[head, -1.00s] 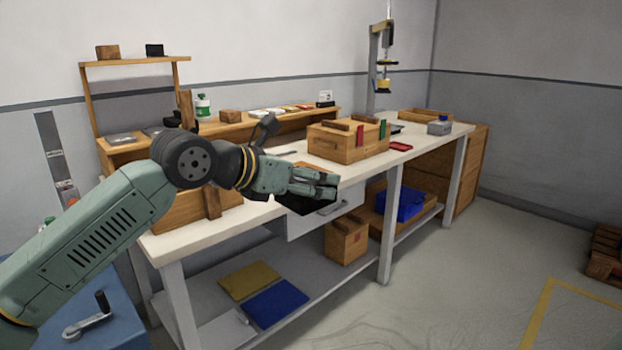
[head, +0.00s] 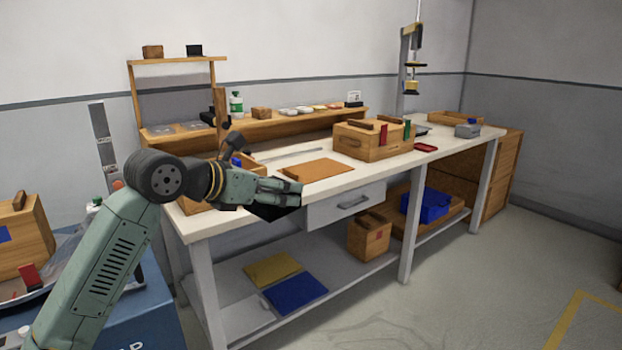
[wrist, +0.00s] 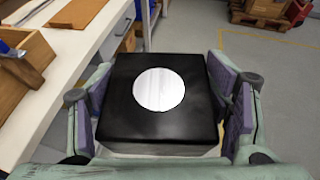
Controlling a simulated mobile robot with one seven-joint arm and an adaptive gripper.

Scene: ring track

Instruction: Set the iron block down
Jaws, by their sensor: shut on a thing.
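My gripper (head: 280,192) is shut on the iron block (wrist: 120,118), a black box-like block with a round pale disc on its top face. In the wrist view the block sits between both finger pads. In the head view the block (head: 272,212) shows as a dark shape under my fingers, partly hidden by them. It is in front of the white workbench (head: 352,180), near its front edge.
A flat brown board (head: 312,170) lies on the bench beyond my gripper. A wooden crate (head: 366,146) stands further right, and an open wooden box (head: 196,205) is at the bench's left end. A drawer (head: 346,204) is under the top.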

